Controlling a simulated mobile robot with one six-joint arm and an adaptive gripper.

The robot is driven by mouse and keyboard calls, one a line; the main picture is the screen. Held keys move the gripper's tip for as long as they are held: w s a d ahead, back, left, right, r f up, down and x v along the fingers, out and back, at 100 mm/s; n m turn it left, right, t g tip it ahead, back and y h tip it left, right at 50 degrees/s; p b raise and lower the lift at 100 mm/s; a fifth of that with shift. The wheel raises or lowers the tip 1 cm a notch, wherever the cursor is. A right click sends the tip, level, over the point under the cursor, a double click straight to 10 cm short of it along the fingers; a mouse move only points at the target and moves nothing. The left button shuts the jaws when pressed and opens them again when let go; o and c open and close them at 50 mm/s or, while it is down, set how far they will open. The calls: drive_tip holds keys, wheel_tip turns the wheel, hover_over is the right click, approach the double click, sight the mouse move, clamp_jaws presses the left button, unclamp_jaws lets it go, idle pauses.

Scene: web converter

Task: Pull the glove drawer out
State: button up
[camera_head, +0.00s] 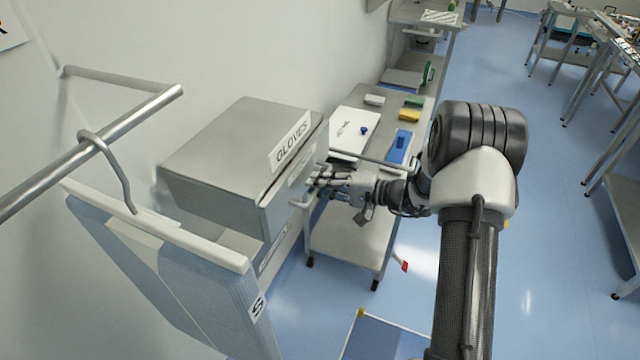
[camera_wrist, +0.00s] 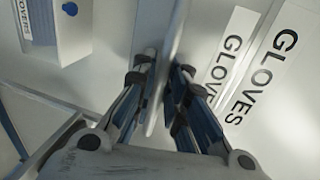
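The grey glove cabinet (camera_head: 225,150) is fixed at the wall, with a white GLOVES label (camera_head: 290,141) along its upper front edge. Below that label is the drawer front (camera_head: 272,212), which bears a second, smaller GLOVES label; this one also shows in the wrist view (camera_wrist: 232,62). A bar handle (camera_head: 298,204) stands out from the drawer front. My gripper (camera_head: 328,181) is at this handle. In the wrist view, my gripper's fingers (camera_wrist: 164,72) are closed in from both sides on the handle bar (camera_wrist: 178,30), with little gap visible. How far out the drawer is cannot be told.
A hanging rail (camera_head: 120,125) with a blue garment (camera_head: 170,270) on a hanger is at the near left. A steel cart (camera_head: 345,240) with a white folder, a blue box (camera_head: 398,147) and small coloured blocks stands behind my gripper. Open blue floor lies to the right.

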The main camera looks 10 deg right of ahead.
clamp_jaws()
idle(0.3)
drive_tip(key=f+b+v, duration=0.3)
drive_tip(key=b+v, duration=0.1)
drive_tip(key=v, duration=1.2)
drive_tip(key=shift+s+d, duration=0.35)
drive_tip(key=shift+d, duration=0.25)
drive_tip(key=shift+o, duration=2.4)
unclamp_jaws()
drive_tip(key=shift+f, duration=0.1)
